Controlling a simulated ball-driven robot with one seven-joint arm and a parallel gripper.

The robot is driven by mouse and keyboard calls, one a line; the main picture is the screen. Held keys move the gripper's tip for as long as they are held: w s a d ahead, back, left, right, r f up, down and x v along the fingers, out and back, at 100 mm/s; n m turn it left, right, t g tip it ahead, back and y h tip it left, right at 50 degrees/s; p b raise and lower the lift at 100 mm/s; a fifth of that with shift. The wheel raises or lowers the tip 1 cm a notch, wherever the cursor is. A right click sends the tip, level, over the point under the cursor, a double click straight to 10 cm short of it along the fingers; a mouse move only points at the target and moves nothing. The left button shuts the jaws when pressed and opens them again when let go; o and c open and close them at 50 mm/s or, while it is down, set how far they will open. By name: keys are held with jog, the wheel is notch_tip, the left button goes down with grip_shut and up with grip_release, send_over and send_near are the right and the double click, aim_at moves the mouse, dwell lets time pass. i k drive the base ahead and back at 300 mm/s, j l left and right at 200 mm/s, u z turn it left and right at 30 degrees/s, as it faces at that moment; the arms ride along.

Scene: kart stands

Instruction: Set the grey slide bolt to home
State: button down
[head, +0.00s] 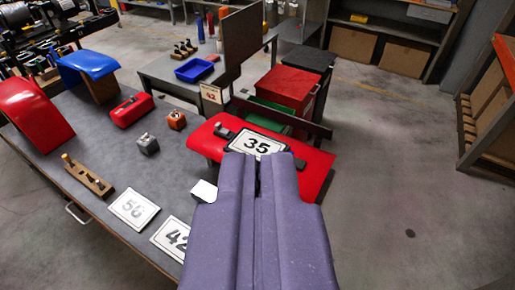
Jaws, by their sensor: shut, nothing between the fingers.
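A small grey block (148,146) with a light metal piece on top stands on the dark grey table, left of the middle of the view. It may be the grey slide bolt, but it is too small to tell how its sliding part is set. My purple gripper (257,165) is shut and empty at the lower middle. Its tips point toward the red panel with the 35 plate (258,145) and hide part of that panel. The grey block is to the left of my gripper and apart from it.
The table (95,125) also bears an orange block (176,120), a red box (131,110), a wooden board with a knob (88,176), and a 50 plate (134,208). Red (38,115) and blue (87,64) curved panels stand at the left. Open floor (410,190) lies right.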

aim_at(218, 127)
jog(key=i+j, duration=0.2)
jog(key=j, duration=0.15)
jog(key=i+j, duration=0.25)
jog(key=j, duration=0.15)
jog(key=i+j, duration=0.2)
jog(key=j, duration=0.15)
jog(key=i+j+z, duration=0.1)
jog(key=i+j, duration=0.35)
jog(key=j, duration=0.3)
jog(key=i+j, duration=0.2)
jog(key=j, duration=0.15)
jog(key=i+j, duration=0.25)
jog(key=j, duration=0.15)
